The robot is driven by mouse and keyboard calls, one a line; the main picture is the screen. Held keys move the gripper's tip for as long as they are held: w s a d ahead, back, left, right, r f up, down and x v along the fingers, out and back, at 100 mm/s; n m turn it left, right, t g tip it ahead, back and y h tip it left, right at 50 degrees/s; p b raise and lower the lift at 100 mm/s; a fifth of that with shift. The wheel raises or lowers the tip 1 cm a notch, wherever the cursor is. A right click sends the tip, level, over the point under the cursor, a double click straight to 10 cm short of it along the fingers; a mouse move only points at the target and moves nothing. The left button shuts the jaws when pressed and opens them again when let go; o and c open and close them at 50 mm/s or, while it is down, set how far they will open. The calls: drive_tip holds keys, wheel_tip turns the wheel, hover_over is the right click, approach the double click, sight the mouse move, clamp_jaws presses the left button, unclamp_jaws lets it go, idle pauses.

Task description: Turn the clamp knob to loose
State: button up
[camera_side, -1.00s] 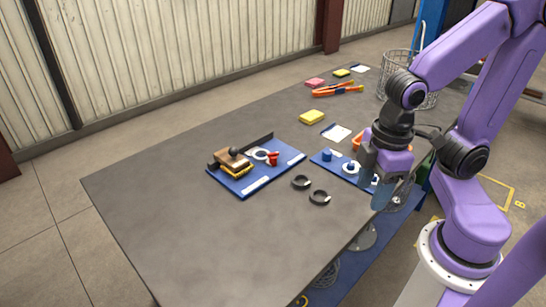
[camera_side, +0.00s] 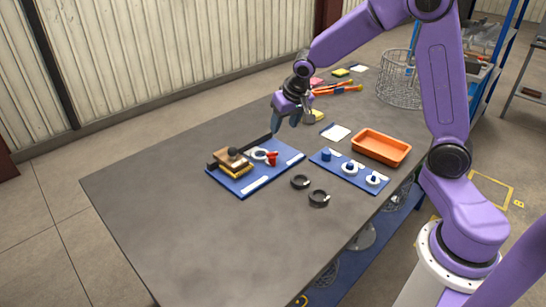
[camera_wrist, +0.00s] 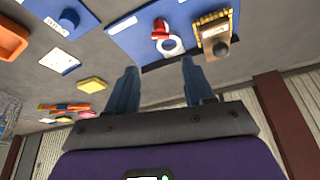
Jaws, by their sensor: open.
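A blue board (camera_side: 288,163) lies on the table and also shows at the top of the wrist view (camera_wrist: 129,42). On it are a red knob (camera_side: 272,159) beside a white ring (camera_side: 259,154). At its left end sits a wooden block (camera_side: 230,162) over a yellow bristly part, topped by a dark round knob (camera_side: 233,151). The wrist view shows the red knob (camera_wrist: 159,28), the white ring (camera_wrist: 171,45) and the dark knob (camera_wrist: 220,49). I cannot tell which knob is the clamp's. My gripper (camera_side: 287,129) is open and empty, above the board's far right side, apart from everything.
A second blue board (camera_side: 333,170) with blue and white pegs lies to the right, near an orange tray (camera_side: 381,146). Two black rings (camera_side: 309,190) lie in front. A yellow block, white card and orange-handled tool lie behind. The table's left front is clear.

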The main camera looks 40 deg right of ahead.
sight(273, 156)
drive_tip(key=x, duration=1.7)
drive_tip(key=shift+f, duration=0.1)
drive_tip(key=shift+c, duration=0.3)
drive_tip(key=shift+s, duration=0.1)
drive_tip(key=c, duration=0.7)
